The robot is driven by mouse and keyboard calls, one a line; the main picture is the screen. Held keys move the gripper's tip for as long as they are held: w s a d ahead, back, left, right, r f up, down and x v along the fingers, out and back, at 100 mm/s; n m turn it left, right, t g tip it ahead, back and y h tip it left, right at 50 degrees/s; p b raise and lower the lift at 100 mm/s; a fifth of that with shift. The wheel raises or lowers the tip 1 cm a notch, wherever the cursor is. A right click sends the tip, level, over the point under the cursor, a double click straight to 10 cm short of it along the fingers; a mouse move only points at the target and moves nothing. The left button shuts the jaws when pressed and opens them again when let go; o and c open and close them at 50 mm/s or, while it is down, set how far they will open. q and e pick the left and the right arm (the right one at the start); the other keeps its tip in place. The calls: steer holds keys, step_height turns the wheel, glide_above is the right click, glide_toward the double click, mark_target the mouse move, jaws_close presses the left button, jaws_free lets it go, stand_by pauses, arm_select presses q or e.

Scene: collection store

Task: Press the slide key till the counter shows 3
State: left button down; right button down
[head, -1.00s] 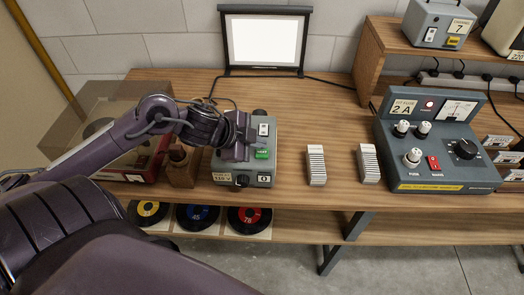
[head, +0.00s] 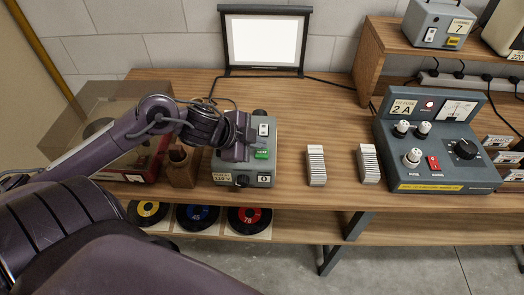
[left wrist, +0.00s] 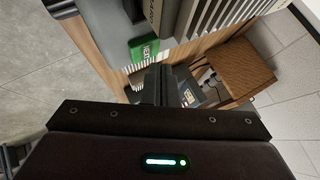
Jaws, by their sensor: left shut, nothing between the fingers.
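The slide projector (head: 227,168) is a grey box on the wooden bench. Its green slide key (head: 262,154) is on top at the right and also shows, with white lettering, in the left wrist view (left wrist: 145,50). The small counter (head: 263,179) on its front appears to read 0. My left gripper (head: 240,150) is shut and empty, over the projector just left of the green key. I cannot tell whether it touches the key. The gripper hides part of the projector's top.
A white rocker switch (head: 263,130) sits behind the key. Two stacks of slides (head: 316,165) stand to the right, then a grey-blue power supply (head: 430,150). A screen (head: 265,40) stands behind.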

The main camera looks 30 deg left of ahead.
mark_target(258, 154)
arm_select(q)
steer(key=shift+f, duration=0.1)
stand_by(0.3)
steer(key=shift+f, duration=0.35)
steer(key=shift+f+b, duration=0.35)
steer(key=shift+f, duration=0.1)
stand_by(0.5)
stand_by(0.4)
steer(key=shift+r+p, duration=0.9)
steer(key=shift+p, duration=0.15)
step_height(258, 154, up, 5)
steer(key=p, duration=0.5)
